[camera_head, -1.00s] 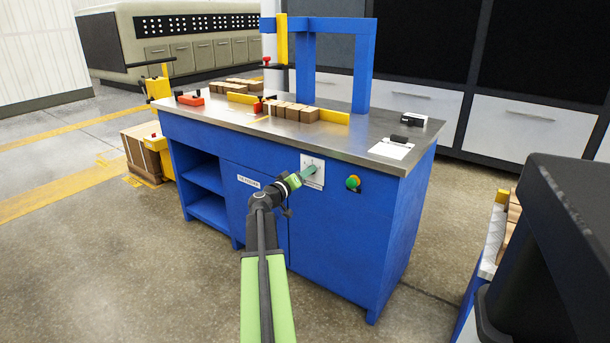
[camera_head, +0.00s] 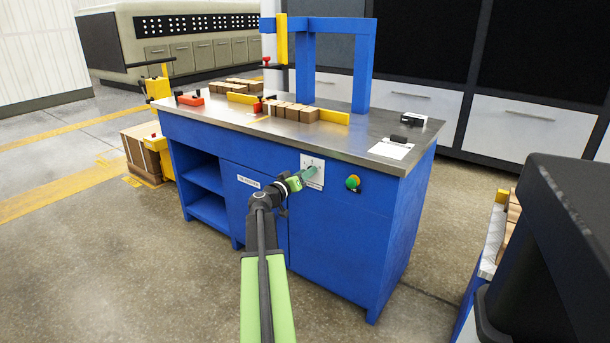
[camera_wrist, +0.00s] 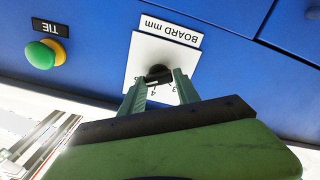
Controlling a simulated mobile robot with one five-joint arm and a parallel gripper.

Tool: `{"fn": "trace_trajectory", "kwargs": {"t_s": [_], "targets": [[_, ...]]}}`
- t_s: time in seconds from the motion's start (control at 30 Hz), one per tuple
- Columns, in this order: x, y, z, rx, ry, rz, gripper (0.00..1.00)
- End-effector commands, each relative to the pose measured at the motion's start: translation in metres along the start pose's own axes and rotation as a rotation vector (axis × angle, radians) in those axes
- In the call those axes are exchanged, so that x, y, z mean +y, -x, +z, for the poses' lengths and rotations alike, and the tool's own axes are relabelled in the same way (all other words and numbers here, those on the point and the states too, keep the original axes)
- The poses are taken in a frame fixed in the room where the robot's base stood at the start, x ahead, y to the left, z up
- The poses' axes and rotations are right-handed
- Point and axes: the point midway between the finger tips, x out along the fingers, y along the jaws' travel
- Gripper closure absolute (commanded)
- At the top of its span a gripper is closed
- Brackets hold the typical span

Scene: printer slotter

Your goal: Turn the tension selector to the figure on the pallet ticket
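The selector is a black knob (camera_wrist: 159,74) on a white plate (camera_wrist: 140,52) on the blue cabinet front. In the wrist view the plate appears upside down, with a label reading "BOARD mm" and the figures 3 and 4 near the fingers. My gripper (camera_head: 308,173) is at this plate (camera_head: 318,164) in the head view. In the wrist view its two green fingers (camera_wrist: 160,82) stand on either side of the knob, with no clear gap. The fingers hide part of the dial, and the knob's setting is not readable. I cannot make out a pallet ticket.
A green button on a yellow base (camera_head: 353,182) sits right of the plate. A white sheet (camera_head: 388,151) lies on the steel tabletop (camera_head: 355,138). A yellow-railed pallet stack (camera_head: 142,150) stands at left. A dark block fills the right foreground.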

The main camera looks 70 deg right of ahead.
Motion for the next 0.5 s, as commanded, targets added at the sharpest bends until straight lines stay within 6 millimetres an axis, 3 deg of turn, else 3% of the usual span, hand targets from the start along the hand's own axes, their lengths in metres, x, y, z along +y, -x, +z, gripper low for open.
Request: {"fn": "trace_trajectory", "kwargs": {"t_s": [0.17,0.5], "targets": [[-0.0006,0.0002,-0.0003,0.000,0.000,-0.001,0.42],[0.0003,0.0060,0.0004,-0.001,0.000,0.000,0.42]]}}
